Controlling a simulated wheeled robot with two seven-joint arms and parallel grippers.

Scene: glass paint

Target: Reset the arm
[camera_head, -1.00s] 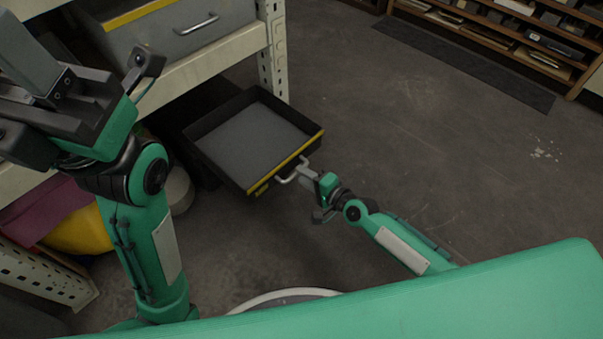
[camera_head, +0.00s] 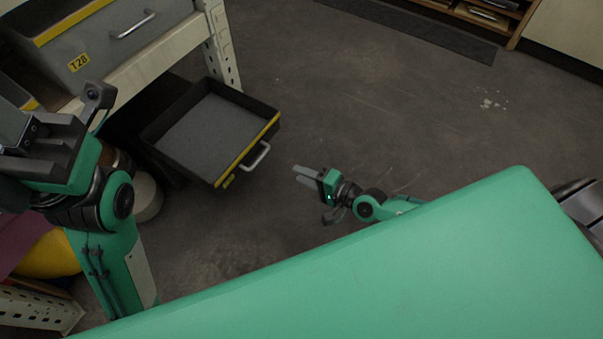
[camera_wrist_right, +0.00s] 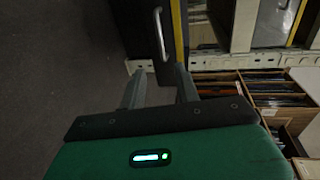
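My right gripper (camera_head: 305,175) is over the floor, to the right of the pulled-out drawer (camera_head: 264,133) and apart from its handle (camera_head: 256,157). In the right wrist view, the right gripper's fingers (camera_wrist_right: 160,88) are spread with nothing between them. A drawer handle (camera_wrist_right: 160,33) shows just beyond the fingertips there. My left gripper (camera_head: 72,112) is raised at the left edge of the head view, in front of the shelf. Its fingers are partly cut off and overlap dark parts, so its opening is unclear.
A shelf rack (camera_head: 168,48) with a grey drawer labelled T28 (camera_head: 118,40) stands at the upper left. A round pale object (camera_head: 146,198) and a yellow object (camera_head: 48,256) are low at the left. Open floor (camera_head: 370,90) lies to the right, with a dark mat (camera_head: 420,32) behind.

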